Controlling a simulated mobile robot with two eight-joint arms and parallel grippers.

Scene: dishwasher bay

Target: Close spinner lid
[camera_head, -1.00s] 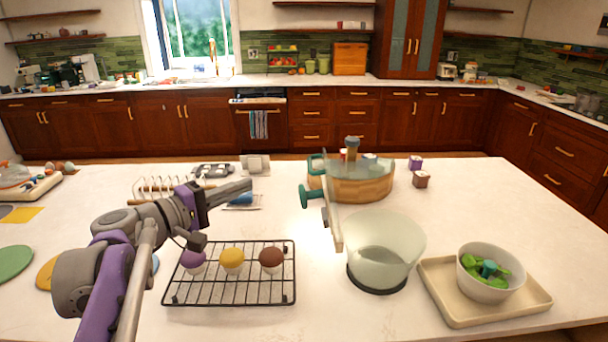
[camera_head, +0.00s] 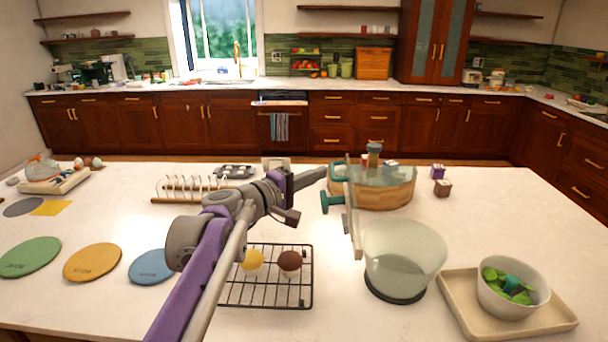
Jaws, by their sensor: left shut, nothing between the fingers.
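The spinner (camera_head: 404,258) is a pale translucent bowl on a dark base, standing on the island counter. Its lid (camera_head: 352,215) stands open, upright and seen nearly edge-on at the bowl's left rim. A teal crank handle (camera_head: 332,201) sticks out from the lid's left side. My left gripper (camera_head: 316,177) is shut and empty, pointing right. In the picture it is just left of the lid and above the teal handle; a small gap shows between them. My right gripper is out of view.
A cooling rack (camera_head: 266,300) with cupcakes lies below my left arm. A round wooden container (camera_head: 388,193) with a clear top sits behind the lid. A tray (camera_head: 460,300) holding a salad bowl (camera_head: 512,305) is right of the spinner. Coloured discs lie at left.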

